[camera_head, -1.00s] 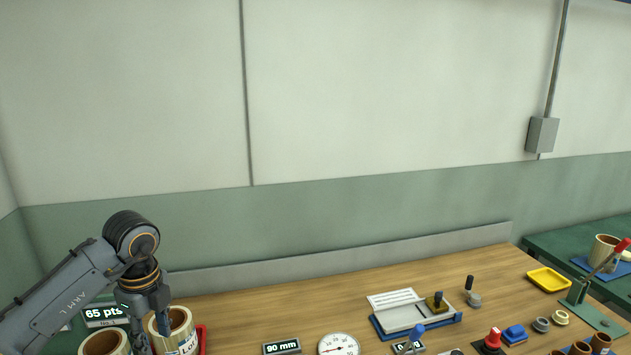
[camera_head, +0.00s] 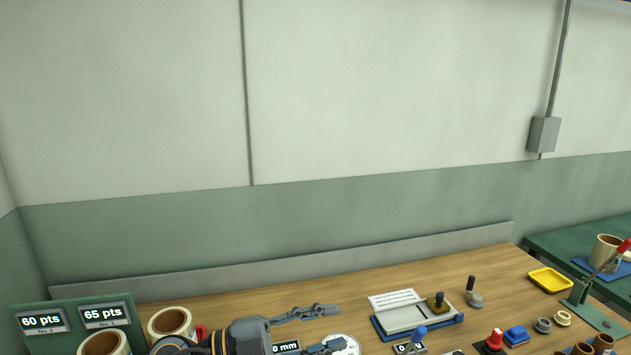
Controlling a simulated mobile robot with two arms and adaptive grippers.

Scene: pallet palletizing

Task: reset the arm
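My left gripper (camera_head: 341,328) is low in the head view, pointing right over the wooden workbench (camera_head: 240,300). Its two fingers are spread apart and nothing shows between them. The wrist behind it runs to the bottom edge. The gripper partly covers the "90 mm" display (camera_head: 287,346) and the round dial gauge (camera_head: 350,345). My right gripper is not in view.
Two cream rolls (camera_head: 170,322) stand at the lower left, beside the "60 pts" (camera_head: 42,321) and "65 pts" signs (camera_head: 105,315). A blue-based fixture (camera_head: 412,318), a yellow tray (camera_head: 550,279) and several small parts are to the right. The bench's back strip is clear.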

